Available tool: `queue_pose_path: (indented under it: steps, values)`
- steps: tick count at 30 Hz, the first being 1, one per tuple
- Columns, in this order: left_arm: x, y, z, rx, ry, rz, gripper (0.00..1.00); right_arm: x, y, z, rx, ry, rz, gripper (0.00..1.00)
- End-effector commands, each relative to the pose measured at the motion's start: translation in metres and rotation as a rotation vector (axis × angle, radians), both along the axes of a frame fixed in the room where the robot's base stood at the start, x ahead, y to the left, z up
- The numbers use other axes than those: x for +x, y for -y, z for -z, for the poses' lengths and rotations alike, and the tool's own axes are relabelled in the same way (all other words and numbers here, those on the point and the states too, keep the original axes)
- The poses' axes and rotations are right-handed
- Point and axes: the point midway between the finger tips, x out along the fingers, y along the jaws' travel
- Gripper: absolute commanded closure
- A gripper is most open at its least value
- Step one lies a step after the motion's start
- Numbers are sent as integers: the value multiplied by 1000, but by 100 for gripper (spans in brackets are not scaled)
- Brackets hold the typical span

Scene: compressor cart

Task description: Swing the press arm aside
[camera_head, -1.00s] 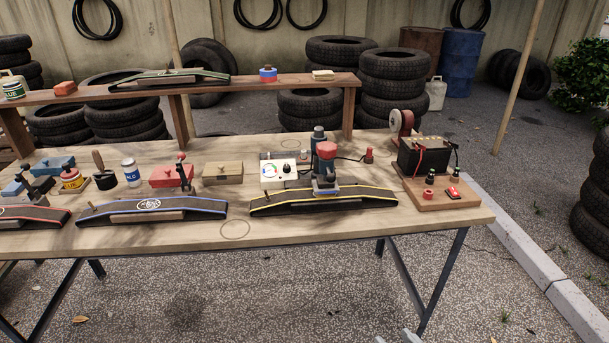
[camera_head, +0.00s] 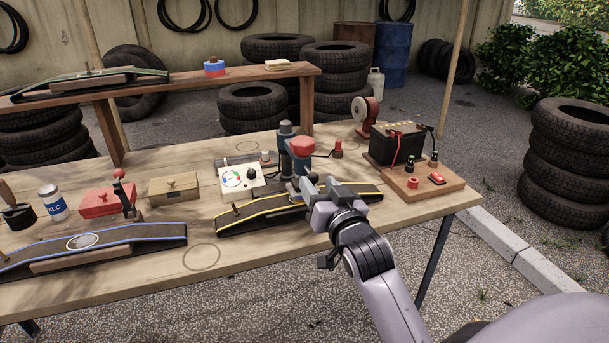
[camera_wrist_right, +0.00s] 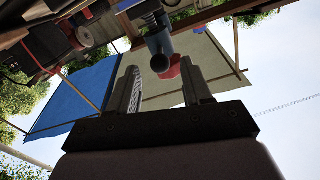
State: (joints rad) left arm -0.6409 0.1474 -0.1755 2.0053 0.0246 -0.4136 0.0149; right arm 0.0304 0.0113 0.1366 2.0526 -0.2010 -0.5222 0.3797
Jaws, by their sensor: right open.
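The press (camera_head: 290,158) stands on the workbench behind the yellow-edged tyre strip (camera_head: 265,212). It has a grey upright column and a red-topped head (camera_head: 301,146); I cannot make out its swing arm separately. My right gripper (camera_head: 317,183) is open just in front of the press, over the right half of the strip, and hides the lower part of the press. In the right wrist view the two fingers (camera_wrist_right: 160,92) stand apart, with the press's grey cylinder (camera_wrist_right: 160,48) and red part beyond them. I see no contact. My left gripper is not in view.
A white gauge box (camera_head: 240,180) stands left of the press. A wooden box (camera_head: 174,188), a red box (camera_head: 104,202) and a blue-edged strip (camera_head: 110,240) lie left. A raised shelf (camera_head: 200,82) runs behind.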

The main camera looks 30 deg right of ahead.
Motion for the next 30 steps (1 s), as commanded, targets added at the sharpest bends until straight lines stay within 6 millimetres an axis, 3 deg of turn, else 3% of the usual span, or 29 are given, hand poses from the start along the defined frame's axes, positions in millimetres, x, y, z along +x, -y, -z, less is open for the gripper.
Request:
queue_pose_path:
  steps: [10, 22, 23, 27, 30]
  values:
    - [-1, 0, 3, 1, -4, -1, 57, 42, 10, 0, -2, 0, -1, 51]
    - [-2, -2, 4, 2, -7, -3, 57, 49, 12, 0, -2, -1, -1, 51]
    - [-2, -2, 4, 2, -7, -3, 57, 49, 12, 0, -2, -1, -1, 54]
    - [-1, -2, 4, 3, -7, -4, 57, 49, 11, 0, -2, -1, -1, 99]
    - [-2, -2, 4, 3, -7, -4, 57, 49, 11, 0, -2, -1, -1, 100]
